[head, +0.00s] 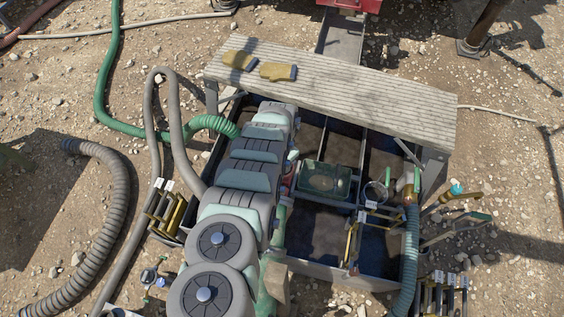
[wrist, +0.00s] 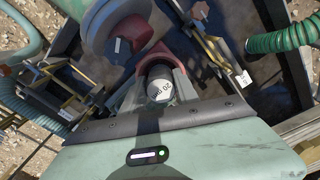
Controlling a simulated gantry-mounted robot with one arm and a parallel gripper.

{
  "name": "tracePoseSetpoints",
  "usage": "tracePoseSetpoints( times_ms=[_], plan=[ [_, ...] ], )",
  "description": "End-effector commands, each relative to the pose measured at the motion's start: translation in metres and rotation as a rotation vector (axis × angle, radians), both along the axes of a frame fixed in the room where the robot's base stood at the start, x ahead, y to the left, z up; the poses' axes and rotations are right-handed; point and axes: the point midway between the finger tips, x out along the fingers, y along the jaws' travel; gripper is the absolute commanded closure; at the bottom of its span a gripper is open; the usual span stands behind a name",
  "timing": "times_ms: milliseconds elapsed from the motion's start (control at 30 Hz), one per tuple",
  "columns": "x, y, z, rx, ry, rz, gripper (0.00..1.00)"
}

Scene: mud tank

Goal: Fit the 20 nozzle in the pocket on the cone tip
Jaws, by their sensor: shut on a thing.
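In the wrist view, my gripper (wrist: 158,92) is shut on the 20 nozzle (wrist: 160,89), a pale grey round-ended piece with upside-down dark lettering. A dull red curved part (wrist: 158,54) stands just beyond the nozzle; I cannot tell whether they touch. A large rounded grey-green body (wrist: 98,24) with a reddish-brown round end (wrist: 132,35) and a small dark tag lies at upper left, near the nozzle. I cannot tell for sure that it is the cone, and no pocket shows clearly. In the head view my arm hides most of the gripper area.
A plank (head: 340,90) with yellow gloves (head: 278,72) spans the tank's back. A green-framed box (head: 327,180) sits inside the tank. Racks of tagged parts stand at left (head: 168,213) and lower right (head: 441,295). A ribbed teal hose (head: 410,255) runs along the tank's right side.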

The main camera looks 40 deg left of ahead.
Motion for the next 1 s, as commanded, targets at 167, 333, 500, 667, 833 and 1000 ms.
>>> tracePoseSetpoints(
  times_ms=[167, 333, 500, 667, 833, 1000],
  plan=[
    [0.0, 0.0, -0.0007, 0.0, 0.0, 0.0, 1.0],
    [0.0, -0.0002, -0.0032, 0.0, 0.0, 0.0, 1.0],
    [0.0, -0.0004, -0.0059, 0.0, 0.0, -0.001, 1.0],
    [-0.0001, -0.0004, -0.006, 0.0, 0.0, 0.0, 0.55],
    [-0.0001, -0.0003, -0.0059, 0.0, 0.0, 0.0, 0.41],
    [-0.0001, -0.0002, -0.0059, 0.0, 0.0, 0.0, 0.38]
  ],
)
